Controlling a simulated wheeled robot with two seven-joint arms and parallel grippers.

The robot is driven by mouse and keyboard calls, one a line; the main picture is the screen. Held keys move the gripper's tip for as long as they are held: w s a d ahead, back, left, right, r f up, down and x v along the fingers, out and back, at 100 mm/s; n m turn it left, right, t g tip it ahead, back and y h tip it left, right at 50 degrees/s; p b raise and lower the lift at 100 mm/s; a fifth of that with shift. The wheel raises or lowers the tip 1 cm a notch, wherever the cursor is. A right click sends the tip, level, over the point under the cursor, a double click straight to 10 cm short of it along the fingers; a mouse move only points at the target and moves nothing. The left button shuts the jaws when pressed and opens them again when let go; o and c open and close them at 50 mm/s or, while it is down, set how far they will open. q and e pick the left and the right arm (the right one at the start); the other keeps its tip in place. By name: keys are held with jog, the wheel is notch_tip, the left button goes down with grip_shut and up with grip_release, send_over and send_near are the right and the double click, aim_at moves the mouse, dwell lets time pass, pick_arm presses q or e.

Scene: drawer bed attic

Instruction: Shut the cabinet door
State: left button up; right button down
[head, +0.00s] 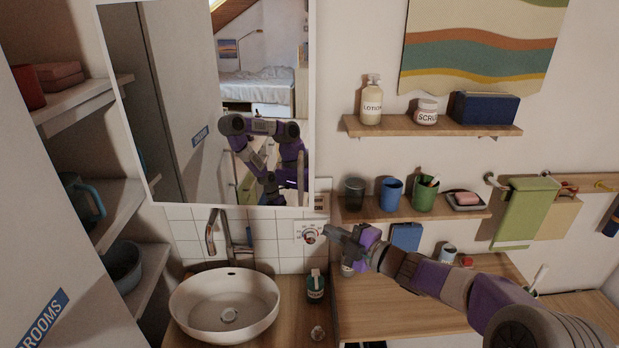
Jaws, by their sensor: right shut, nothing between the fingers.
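A tall grey panel (35,190) with a blue label ending in "ROOMS" (42,322) stands at the left edge in the head view. Open shelves (95,215) show between it and the mirror (262,150). I cannot tell for certain which panel is the cabinet door, and no hinge or handle shows clearly. My right gripper (335,233) is shut and empty. It appears below and right of the mirror, in front of the wall dial (309,235) area and well to the right of the grey panel. My left gripper is not directly in view.
A white basin (225,304) with a tall tap (217,235) stands at lower left. Two wall shelves hold a lotion bottle (371,100), cups (391,193) and a soap dish (466,200). A wooden counter (400,312) lies below my right arm.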

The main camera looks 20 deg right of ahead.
jog(key=s+d+r+n+y, duration=0.2)
jog(key=s+r+n, duration=0.25)
jog(key=r, duration=0.45)
jog(key=shift+n, duration=0.55)
jog(key=p+x, duration=0.1)
jog(key=x, duration=0.3)
jog(key=w+d+p+x, duration=0.1)
jog(key=x, duration=0.4)
jog(key=d+p+x, duration=0.1)
jog(key=x, duration=0.3)
jog(key=shift+w+d+f, duration=0.15)
jog(key=shift+w+f, duration=0.05)
jog(key=shift+w, duration=0.3)
